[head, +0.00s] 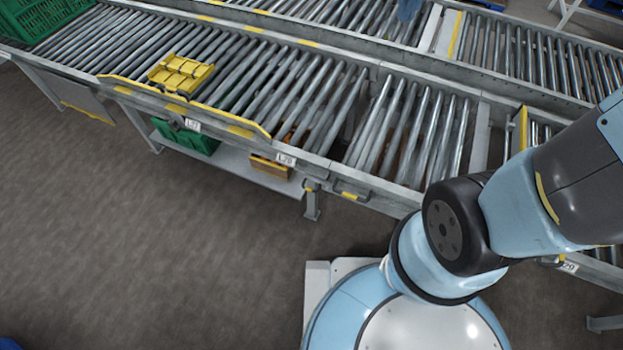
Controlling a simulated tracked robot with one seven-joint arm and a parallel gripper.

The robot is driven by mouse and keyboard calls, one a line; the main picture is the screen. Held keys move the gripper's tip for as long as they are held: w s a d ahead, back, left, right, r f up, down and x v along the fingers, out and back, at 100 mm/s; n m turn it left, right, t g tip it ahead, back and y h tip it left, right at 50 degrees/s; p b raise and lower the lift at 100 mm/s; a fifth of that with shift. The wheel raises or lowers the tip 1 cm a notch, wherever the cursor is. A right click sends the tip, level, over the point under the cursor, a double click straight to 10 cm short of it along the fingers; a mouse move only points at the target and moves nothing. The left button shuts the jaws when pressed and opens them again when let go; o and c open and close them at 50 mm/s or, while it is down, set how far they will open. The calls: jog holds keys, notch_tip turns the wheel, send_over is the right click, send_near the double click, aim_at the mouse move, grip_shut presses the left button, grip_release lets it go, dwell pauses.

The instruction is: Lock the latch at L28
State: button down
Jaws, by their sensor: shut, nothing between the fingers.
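The label that appears to read L28 (286,159) is on the front rail of the roller conveyor, near the middle of the view. Right of it, a small dark fitting with a yellow mark (350,196) sits on the same rail. It may be the latch, but at this size I cannot tell whether it is locked. Another small yellow-marked part (310,187) is at the top of a conveyor leg between them. My gripper is out of view; only my blue and black arm shows at the right, in front of the conveyor.
The roller conveyor (400,130) crosses the view, with a second line behind it. A yellow slatted piece (181,74) lies on the rollers. A green crate (40,15) is at the top left. A green bin (186,137) and an orange-brown box (269,167) sit below. The floor (150,250) is clear at left.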

jog(key=w+a+f+n+g+h, duration=0.15)
jog(key=w+a+f, duration=0.25)
jog(key=a+f, duration=0.45)
jog(key=w+a+f+n+g, duration=0.1)
jog(key=w+a+f+n, duration=0.35)
jog(key=f, duration=0.75)
jog(key=n+g+h, duration=0.2)
jog(key=n, duration=0.2)
send_over(311, 180)
jog(key=a, duration=0.6)
notch_tip(311, 180, down, 27)
jog(key=shift+y, duration=0.25)
jog(key=x, duration=0.9)
jog(key=shift+w+f, duration=0.3)
jog(key=shift+w, duration=0.05)
jog(key=d, duration=0.1)
jog(key=s+d, duration=0.1)
jog(key=shift+d+f, duration=0.35)
jog(key=shift+f, duration=0.05)
jog(key=shift+s+d+f, duration=0.1)
jog(key=shift+s+d, duration=0.15)
jog(key=shift+d, duration=0.25)
